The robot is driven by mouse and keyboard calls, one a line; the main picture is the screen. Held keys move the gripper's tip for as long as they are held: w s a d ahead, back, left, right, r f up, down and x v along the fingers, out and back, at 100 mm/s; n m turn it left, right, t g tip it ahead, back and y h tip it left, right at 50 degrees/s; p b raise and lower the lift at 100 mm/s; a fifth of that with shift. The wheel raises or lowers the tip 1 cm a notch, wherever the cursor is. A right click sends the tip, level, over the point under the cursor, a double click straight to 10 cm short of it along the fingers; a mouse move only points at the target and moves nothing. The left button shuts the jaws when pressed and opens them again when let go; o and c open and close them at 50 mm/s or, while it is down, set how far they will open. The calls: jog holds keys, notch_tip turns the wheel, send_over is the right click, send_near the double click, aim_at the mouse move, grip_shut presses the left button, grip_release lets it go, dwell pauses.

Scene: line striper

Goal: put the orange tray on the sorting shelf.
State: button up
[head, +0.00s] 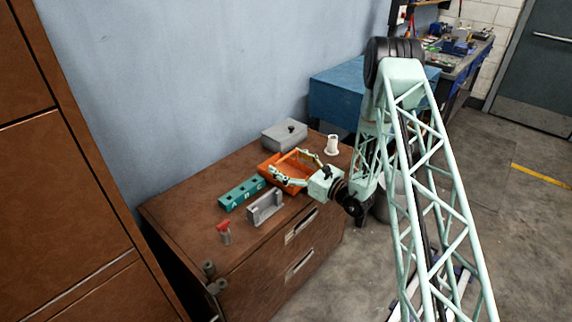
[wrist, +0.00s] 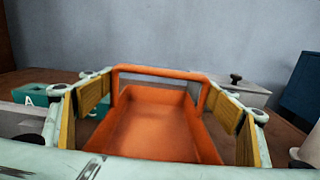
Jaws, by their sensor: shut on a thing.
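The orange tray (head: 283,183) is a shallow open box with a raised bar handle, at the middle of the brown cabinet top in the head view. In the wrist view the tray (wrist: 155,125) looks empty and level, its handle bar crossing the far side. My gripper (head: 289,162) reaches in from the right, and its two yellow-padded fingers (wrist: 172,105) stand on either side of the tray, shut on it. I cannot tell whether the tray touches the cabinet top. No thing is clearly recognisable as the sorting shelf.
The brown cabinet top (head: 180,215) also holds a teal lettered block (head: 241,194), a grey bracket (head: 265,207), a red-topped item (head: 224,232), a grey box with a black knob (head: 284,135) and a white spool (head: 332,145). A blue wall stands behind.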

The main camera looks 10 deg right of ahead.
jog(key=shift+r, duration=0.6)
jog(key=a+r+p+v, duration=0.1)
jog(key=v, duration=0.7)
jog(key=s+r+p+v, duration=0.1)
jog(key=v, duration=0.7)
jog(key=shift+a+r+p, duration=0.25)
jog(key=shift+a+p, duration=0.15)
jog(key=w+a+r+m+t+h, duration=0.1)
jog(key=a+r+h, duration=0.1)
jog(key=r, duration=0.7)
jog(key=w+a+r+m+t+h, duration=0.1)
jog(key=w+a+r+m+h, duration=0.1)
jog(key=a+r, duration=0.3)
jog(key=shift+w+a+r+m+h, duration=0.25)
jog(key=shift+r+h, duration=0.35)
jog(key=shift+r, duration=1.45)
jog(key=shift+w+d, duration=0.1)
